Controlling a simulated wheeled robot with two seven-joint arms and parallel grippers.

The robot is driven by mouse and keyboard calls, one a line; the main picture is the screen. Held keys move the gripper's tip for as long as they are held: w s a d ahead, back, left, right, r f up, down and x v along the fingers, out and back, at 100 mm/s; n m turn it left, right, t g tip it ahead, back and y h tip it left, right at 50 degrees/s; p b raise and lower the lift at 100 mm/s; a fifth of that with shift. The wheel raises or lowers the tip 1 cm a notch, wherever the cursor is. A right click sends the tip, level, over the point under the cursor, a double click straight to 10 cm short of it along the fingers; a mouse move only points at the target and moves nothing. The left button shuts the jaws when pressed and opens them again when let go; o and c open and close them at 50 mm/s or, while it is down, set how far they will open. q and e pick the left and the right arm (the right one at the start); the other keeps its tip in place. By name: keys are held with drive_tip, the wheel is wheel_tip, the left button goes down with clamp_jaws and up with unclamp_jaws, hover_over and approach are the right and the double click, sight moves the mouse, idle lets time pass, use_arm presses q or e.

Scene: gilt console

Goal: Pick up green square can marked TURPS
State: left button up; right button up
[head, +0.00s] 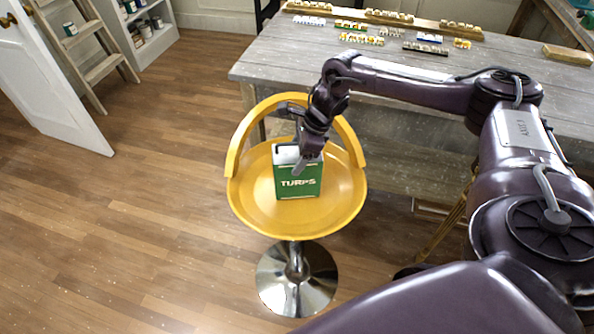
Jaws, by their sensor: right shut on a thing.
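The green square can marked TURPS (298,184) stands upright on the seat of a yellow stool (247,205), its label facing me. Its top is pale, and my right gripper (297,160) reaches down over it from the upper right. The right gripper is shut on the can at its top. The fingers partly cover the can's top, so the exact grip is hard to see. The can appears to be on the seat; I cannot tell if there is a gap beneath it. My left gripper is not in view.
The stool has a curved yellow backrest (238,143) around the far side and a chrome base (297,278). A grey wooden table (290,62) with rows of small items stands behind. A stepladder (88,57), white door (45,85) and shelf are at left. The left floor is clear.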

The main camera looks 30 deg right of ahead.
drive_tip(key=c, duration=0.5)
drive_tip(key=shift+w+r, duration=0.1)
clamp_jaws()
